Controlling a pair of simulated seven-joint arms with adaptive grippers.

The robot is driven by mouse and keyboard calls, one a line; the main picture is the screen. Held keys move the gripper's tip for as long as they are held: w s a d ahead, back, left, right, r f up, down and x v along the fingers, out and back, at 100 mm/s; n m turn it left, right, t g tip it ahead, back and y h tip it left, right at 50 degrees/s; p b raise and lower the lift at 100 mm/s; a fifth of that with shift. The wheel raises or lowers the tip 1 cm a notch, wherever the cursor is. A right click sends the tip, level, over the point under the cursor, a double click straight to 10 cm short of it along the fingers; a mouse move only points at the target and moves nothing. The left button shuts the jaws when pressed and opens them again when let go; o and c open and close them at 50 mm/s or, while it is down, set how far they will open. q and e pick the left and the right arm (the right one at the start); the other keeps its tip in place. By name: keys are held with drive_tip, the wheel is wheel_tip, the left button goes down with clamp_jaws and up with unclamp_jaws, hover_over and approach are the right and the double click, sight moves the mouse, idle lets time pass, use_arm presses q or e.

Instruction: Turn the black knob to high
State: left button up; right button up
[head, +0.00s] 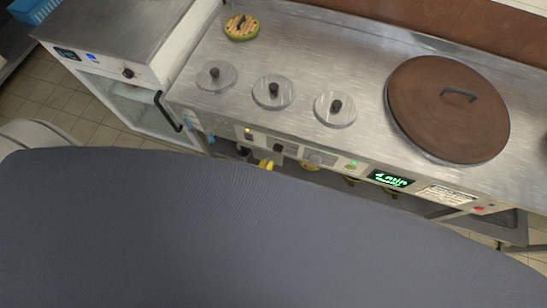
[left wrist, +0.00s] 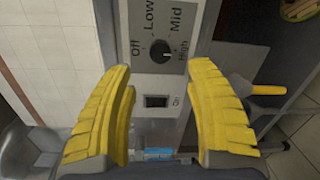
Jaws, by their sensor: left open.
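The black knob (left wrist: 160,52) sits on a grey dial plate marked Off, Low, Mid and High in the left wrist view. I cannot surely tell which mark it points to. It also shows small on the front panel in the head view (head: 279,148). My left gripper (left wrist: 160,68) is open, its two yellow fingers apart on either side of the panel, with the knob just beyond and between the tips. Nothing is between the fingers. My right gripper is not in view.
A black switch (left wrist: 157,101) marked On is nearer than the knob. A yellow-ended object (left wrist: 238,86) lies right of the right finger. On the steel counter (head: 300,55) stand several clear lids with black handles and a large brown lid (head: 440,115). A white cabinet (head: 125,60) stands left.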

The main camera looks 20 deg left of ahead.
use_arm(q)
drive_tip(key=shift+s+r, duration=0.1)
drive_tip(key=shift+s, duration=1.85)
drive_tip(key=s+f+m+g+h, duration=0.1)
drive_tip(key=s+f+m+g, duration=0.15)
drive_tip(key=f+m, duration=0.3)
drive_tip(key=s+d+f+m+g+h, duration=0.1)
drive_tip(key=s+f+m+g, duration=0.2)
drive_tip(key=f, duration=0.4)
drive_tip(key=s+f+m+g+h, duration=0.1)
drive_tip(key=s+f+m+g, duration=0.15)
drive_tip(key=f+m, duration=0.35)
drive_tip(key=s+a+f+m+g+y, duration=0.2)
drive_tip(key=s+a+f+m+g, duration=0.2)
drive_tip(key=s+a+f, duration=0.3)
drive_tip(key=s+a+f+m+g+y, duration=0.2)
drive_tip(key=s+a+f+m+g, duration=0.2)
drive_tip(key=s+a+f, duration=0.3)
drive_tip(key=shift+s+f+m, duration=0.45)
drive_tip(key=shift+s+f, duration=1.5)
drive_tip(key=shift+s, duration=0.55)
